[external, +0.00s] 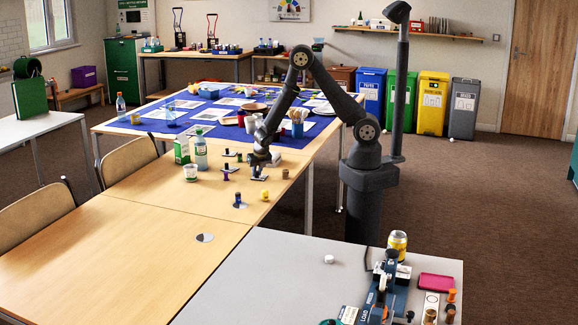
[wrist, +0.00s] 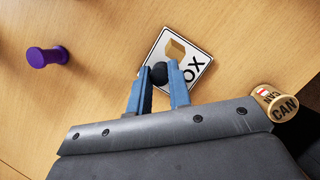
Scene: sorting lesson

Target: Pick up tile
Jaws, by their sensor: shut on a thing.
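The tile (wrist: 199,63) is a white square plate with a dark border, a brown box picture and black lettering, of which "OX" shows. It has a round black knob (wrist: 159,74). My gripper (wrist: 160,76) has its two blue fingers shut on this knob, one on each side. The fingers and palm cover part of the tile. In the external view my gripper (external: 257,166) points down at the wooden table, with the small pale tile (external: 259,178) under it. I cannot tell whether the tile touches the table or is just above it.
A white cup (external: 191,172), a clear bottle (external: 201,150) and a green carton (external: 182,151) stand nearby. The near wooden table (external: 110,260) is mostly clear.

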